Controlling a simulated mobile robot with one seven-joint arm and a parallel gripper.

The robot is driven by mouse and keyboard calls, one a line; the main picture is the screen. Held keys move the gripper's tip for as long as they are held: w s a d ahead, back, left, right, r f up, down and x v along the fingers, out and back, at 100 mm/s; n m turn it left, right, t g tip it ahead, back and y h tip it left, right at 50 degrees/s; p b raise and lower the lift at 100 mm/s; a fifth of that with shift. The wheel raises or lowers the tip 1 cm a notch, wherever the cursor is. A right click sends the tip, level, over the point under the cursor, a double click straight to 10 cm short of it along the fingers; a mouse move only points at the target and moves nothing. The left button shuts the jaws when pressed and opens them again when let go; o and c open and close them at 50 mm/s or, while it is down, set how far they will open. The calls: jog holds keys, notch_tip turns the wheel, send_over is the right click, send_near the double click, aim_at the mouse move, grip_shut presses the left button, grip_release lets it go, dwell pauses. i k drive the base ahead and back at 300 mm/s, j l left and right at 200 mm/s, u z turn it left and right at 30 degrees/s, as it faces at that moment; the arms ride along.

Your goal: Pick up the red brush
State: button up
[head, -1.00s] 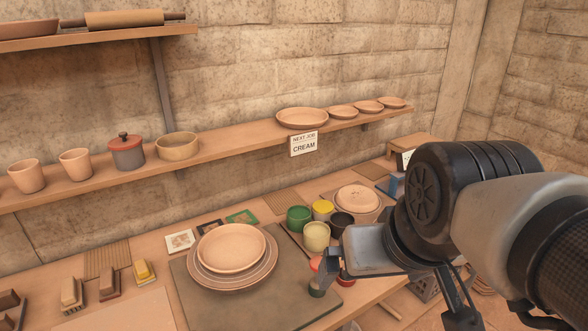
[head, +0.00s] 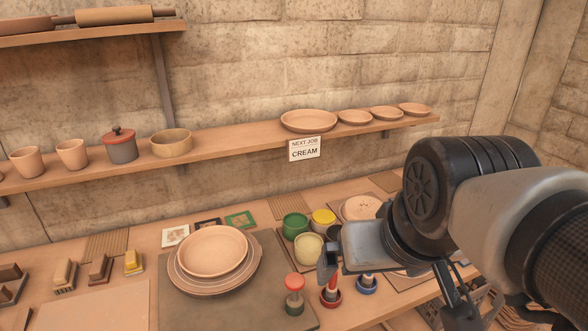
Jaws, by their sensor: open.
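The red brush (head: 332,287) appears to be the pointed red item standing upright in a red round base, near the front of the bench. My gripper (head: 326,268) comes in from the right, just above and behind it in the picture, apart from it as far as I can tell. The gripper is open with nothing seen between its fingers. The far finger is partly hidden by the gripper body.
A red-topped item on a green base (head: 294,292) stands close on the left. A blue-based item (head: 366,284) stands close on the right. Paint pots (head: 309,247) are behind, stacked plates (head: 212,252) to the left. A shelf (head: 235,145) runs above.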

aim_at(331, 288)
jog(key=k+j+z, duration=0.2)
jog(key=k+j, duration=0.15)
jog(key=k+j+z, duration=0.25)
jog(key=k, duration=0.35)
jog(key=i+l+u, duration=0.75)
jog(key=l, duration=0.4)
jog(key=i+l+u, duration=0.25)
jog(key=l, duration=0.25)
